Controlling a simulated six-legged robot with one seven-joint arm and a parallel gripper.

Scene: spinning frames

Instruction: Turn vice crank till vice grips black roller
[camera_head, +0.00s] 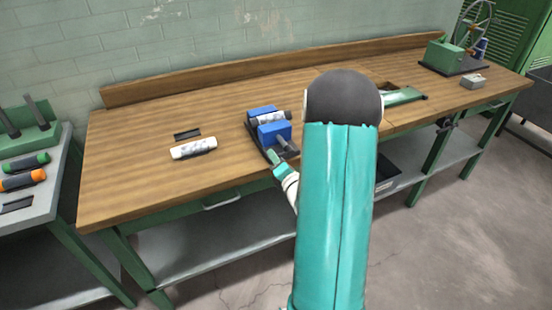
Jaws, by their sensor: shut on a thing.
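A blue vice (274,132) stands near the front edge of the wooden bench, left of my arm. A dark roller (285,116) with a pale, mottled middle lies across it between the two blue jaws. I cannot tell whether both jaws touch the roller. The dark vice crank (283,143) is at the vice's front. My gripper (272,158) is at the crank, low in front of the vice, and is shut on it. The fingertips are small in view, and my teal arm hides the area to the right.
A white cylinder with a dark end (193,148) and a flat black piece (187,134) lie left of the vice. A green machine with a wheel (445,54) and a small grey box (472,82) stand far right.

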